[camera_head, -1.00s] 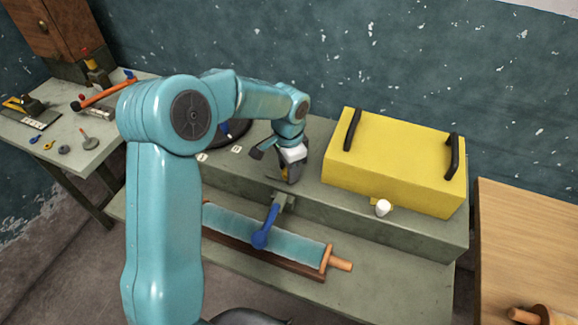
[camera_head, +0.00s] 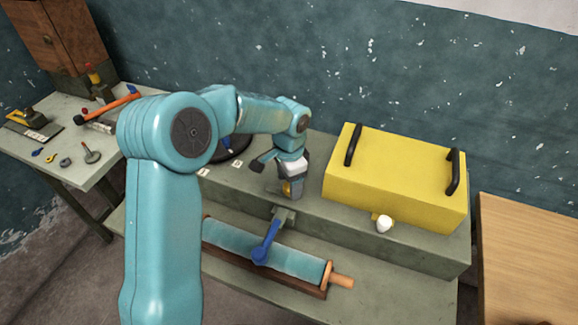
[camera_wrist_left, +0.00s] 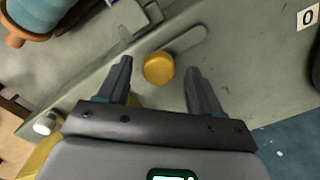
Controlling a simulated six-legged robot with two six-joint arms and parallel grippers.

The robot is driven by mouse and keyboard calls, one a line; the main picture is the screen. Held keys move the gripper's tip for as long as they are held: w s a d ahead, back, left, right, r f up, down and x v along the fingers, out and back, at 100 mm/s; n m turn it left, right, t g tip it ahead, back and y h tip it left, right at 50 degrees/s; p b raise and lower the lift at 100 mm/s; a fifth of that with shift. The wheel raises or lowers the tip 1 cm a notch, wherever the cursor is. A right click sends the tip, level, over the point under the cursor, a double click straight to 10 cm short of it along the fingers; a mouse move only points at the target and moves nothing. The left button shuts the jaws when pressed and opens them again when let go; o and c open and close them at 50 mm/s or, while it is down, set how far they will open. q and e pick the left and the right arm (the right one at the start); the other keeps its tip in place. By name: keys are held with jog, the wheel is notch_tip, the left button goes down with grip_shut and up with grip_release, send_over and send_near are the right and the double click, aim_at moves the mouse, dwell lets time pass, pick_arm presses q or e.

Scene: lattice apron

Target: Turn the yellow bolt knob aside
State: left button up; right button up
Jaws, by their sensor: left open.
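The yellow bolt knob (camera_wrist_left: 158,68) is a round cap on a grey slotted surface in the left wrist view, beside a rounded slot or bar. My left gripper (camera_wrist_left: 157,72) is open, with one finger on each side of the knob and a visible gap to each. In the head view my left gripper (camera_head: 291,190) points down at the grey bench step, and a small yellow patch shows at its fingers. Whether the fingers reach down to the knob's height I cannot tell. My right gripper is not in view.
A yellow box (camera_head: 395,178) with black handles and a white knob (camera_head: 384,224) stands right of the gripper. A blue lever (camera_head: 266,243) hangs in front, above a blue roller (camera_head: 300,262). A side table (camera_head: 88,178) with tools is at left, a wooden table (camera_head: 525,250) at right.

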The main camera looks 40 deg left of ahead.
aim_at(288, 186)
pick_arm(q)
notch_tip(288, 186, up, 16)
dwell(0.3)
jog(key=shift+s, duration=0.1)
